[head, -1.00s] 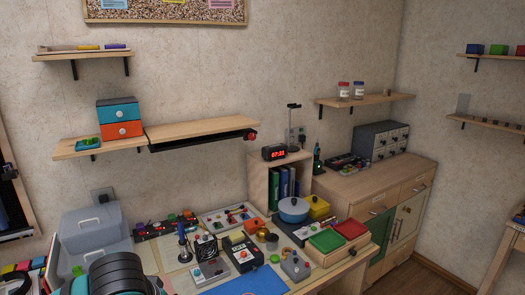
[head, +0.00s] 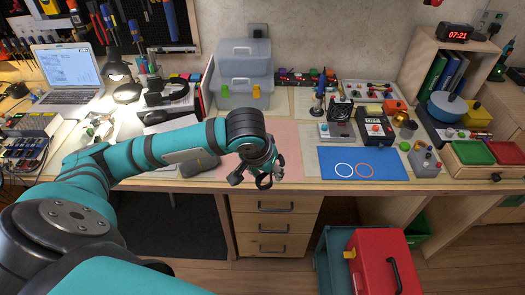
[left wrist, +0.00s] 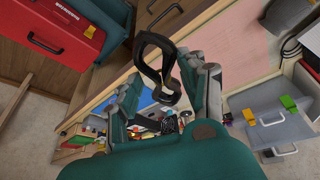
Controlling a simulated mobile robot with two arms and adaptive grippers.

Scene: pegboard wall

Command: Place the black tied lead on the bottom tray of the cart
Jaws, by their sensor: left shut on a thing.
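My left gripper (head: 262,172) is over the front edge of the workbench, by the pink mat. It is shut on a black tied lead (head: 265,183), whose small dark loop hangs at the fingers. In the left wrist view the lead (left wrist: 143,62) stands out as a black loop between the fingertips of my left gripper (left wrist: 165,88). A teal tray-like body (head: 336,262), perhaps the cart, stands on the floor at lower right; its bottom tray cannot be made out. My right gripper is not in view.
A red toolbox (head: 372,265) stands on or in front of the teal body and also shows in the left wrist view (left wrist: 62,32). A blue mat (head: 360,163) lies right of the gripper. Drawers (head: 275,222) are below the bench edge. A grey box (head: 243,88) stands behind.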

